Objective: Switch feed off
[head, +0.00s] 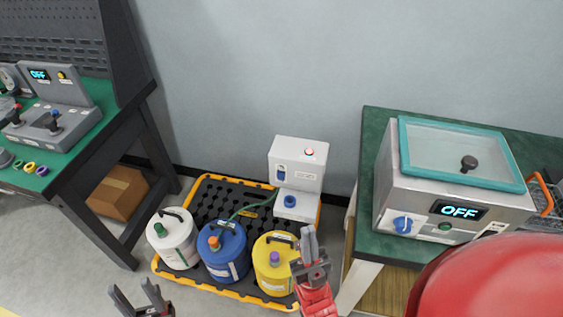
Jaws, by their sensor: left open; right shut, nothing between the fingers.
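A white feed unit (297,166) stands on the black and yellow spill pallet against the wall. Its upper front has a lit red button or lamp (309,152) and a small blue-and-white switch or label (281,173); which one is unclear. A green hose (250,207) runs from the blue drum (224,258) toward its base. My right gripper (309,238) is shut and empty, pointing up in front of the pallet, below the unit in the picture and apart from it. My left gripper (138,292) is open and empty at the bottom edge, left of centre.
A white drum (172,243) and a yellow drum (272,268) flank the blue one on the pallet (208,190). A bench with a glass-lidded machine (447,185) reading OFF is at right. A green bench with a control box (55,105) is at left.

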